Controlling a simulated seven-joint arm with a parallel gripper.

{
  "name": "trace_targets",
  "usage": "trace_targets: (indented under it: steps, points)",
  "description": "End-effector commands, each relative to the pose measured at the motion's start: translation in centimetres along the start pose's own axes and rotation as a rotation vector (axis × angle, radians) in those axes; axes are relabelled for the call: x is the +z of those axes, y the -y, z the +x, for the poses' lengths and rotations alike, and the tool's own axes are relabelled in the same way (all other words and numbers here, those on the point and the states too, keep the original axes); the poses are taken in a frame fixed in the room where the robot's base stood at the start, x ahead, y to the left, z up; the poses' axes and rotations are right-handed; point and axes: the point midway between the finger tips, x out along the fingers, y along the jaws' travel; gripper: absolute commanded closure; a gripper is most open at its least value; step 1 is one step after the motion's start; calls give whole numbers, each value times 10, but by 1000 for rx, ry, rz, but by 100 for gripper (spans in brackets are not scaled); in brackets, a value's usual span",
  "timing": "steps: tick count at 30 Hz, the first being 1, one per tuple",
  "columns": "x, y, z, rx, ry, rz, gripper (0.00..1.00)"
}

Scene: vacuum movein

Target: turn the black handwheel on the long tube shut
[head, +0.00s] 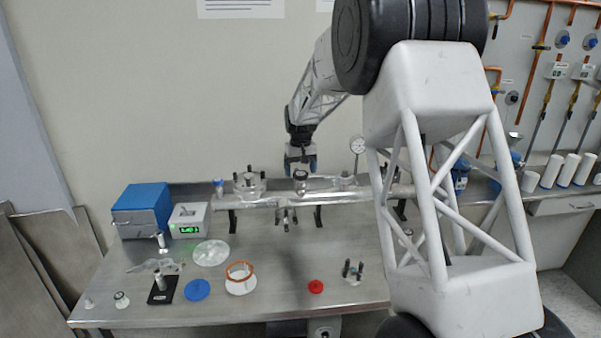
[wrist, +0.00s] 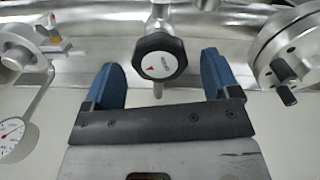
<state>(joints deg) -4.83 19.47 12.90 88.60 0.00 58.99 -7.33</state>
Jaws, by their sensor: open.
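The black handwheel (wrist: 160,63) has a pale face with a red mark in the wrist view. It sits on a valve at the long metal tube (wrist: 215,22). In the head view the handwheel (head: 300,175) stands above the long tube (head: 262,203), just under my gripper (head: 300,165). My gripper also shows in the wrist view (wrist: 166,82), open, with one blue finger on each side of the handwheel. Gaps show between the fingers and the wheel, so I see no contact. The depth between fingertips and wheel is hard to tell.
A flange with dark bolts (wrist: 283,62) lies right of my gripper in the wrist view, and a dial gauge (wrist: 14,135) lies left. The bench holds a blue box (head: 142,209), a green-lit readout (head: 188,221), a red cap (head: 316,287) and loose parts. Bare metal lies between.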

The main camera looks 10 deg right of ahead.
Motion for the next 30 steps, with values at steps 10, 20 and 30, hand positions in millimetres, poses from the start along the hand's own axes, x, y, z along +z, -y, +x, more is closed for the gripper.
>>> trace_targets:
  steps: [10,20,30]
  points:
    - [0,0,10,0,1,0,18]
    - [0,0,10,0,1,0,47]
    - [0,0,10,0,0,23,67]
